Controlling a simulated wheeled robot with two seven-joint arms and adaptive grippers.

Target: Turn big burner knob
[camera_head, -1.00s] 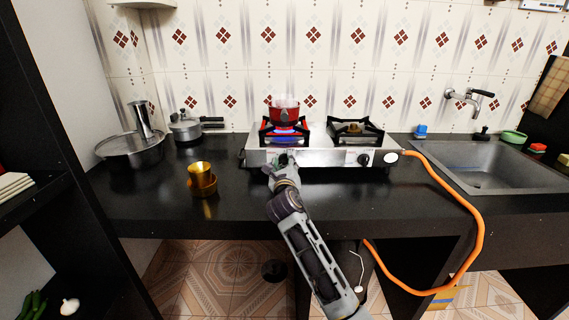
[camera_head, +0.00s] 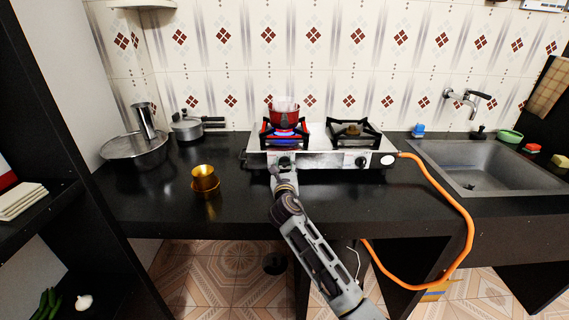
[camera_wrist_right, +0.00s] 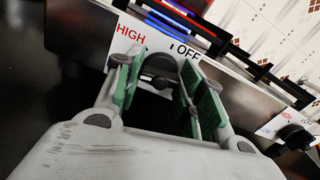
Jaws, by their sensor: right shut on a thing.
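The stove (camera_head: 328,160) stands on the black counter, with two burners and two front knobs. The left burner has a blue flame (camera_head: 285,139) under a red pot (camera_head: 284,117). My right gripper (camera_head: 284,163) is at the left front knob, which it hides in the head view. In the right wrist view the dark left knob (camera_wrist_right: 159,66) sits between the green finger pads, below the labels HIGH and OFF, and my right gripper (camera_wrist_right: 163,78) is shut on it. The right knob (camera_head: 362,162) is free and also shows in the right wrist view (camera_wrist_right: 297,135). My left gripper is not in view.
An orange hose (camera_head: 467,215) runs from the stove's right side below the counter. A brass cup (camera_head: 205,178), a steel pan (camera_head: 134,147) and a pressure cooker (camera_head: 187,128) stand at left. A sink (camera_head: 488,168) is at right. The front middle counter is clear.

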